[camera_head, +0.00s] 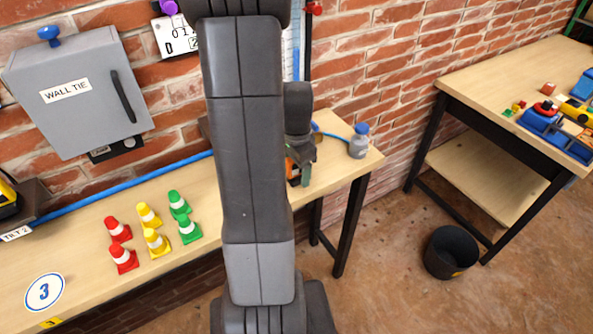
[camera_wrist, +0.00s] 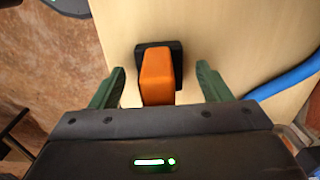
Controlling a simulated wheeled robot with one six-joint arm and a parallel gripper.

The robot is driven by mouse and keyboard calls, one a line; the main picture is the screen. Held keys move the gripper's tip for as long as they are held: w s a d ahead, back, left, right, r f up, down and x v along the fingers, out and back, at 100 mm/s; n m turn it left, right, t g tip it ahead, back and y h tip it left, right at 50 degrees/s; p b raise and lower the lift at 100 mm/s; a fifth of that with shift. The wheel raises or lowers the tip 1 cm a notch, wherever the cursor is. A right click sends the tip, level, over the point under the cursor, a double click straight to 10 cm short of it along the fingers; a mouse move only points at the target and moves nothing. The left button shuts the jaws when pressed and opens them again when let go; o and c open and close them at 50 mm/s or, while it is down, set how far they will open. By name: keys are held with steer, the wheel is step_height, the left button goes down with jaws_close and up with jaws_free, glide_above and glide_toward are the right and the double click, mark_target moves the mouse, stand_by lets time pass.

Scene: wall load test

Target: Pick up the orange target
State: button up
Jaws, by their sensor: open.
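The orange target (camera_wrist: 158,76) is an upright-looking block on a black square base (camera_wrist: 177,52) on the wooden bench. In the wrist view it lies between the two green fingers of my gripper (camera_wrist: 160,88), with a gap on each side. My gripper is open and no finger visibly touches the target. In the head view my arm hides most of this spot. Only a bit of orange (camera_head: 293,170) shows there beside my gripper (camera_head: 306,174), near the right end of the bench.
Small red, yellow and green cones (camera_head: 150,230) stand on the bench (camera_head: 95,280) to the left. A blue hose (camera_head: 125,187) runs along it, and a grey-blue bottle (camera_head: 359,141) stands near its right end. A black bucket (camera_head: 451,252) is on the floor before a second table (camera_head: 480,75).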

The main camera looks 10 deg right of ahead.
steer(key=c, duration=1.2)
steer(key=shift+r, duration=0.15)
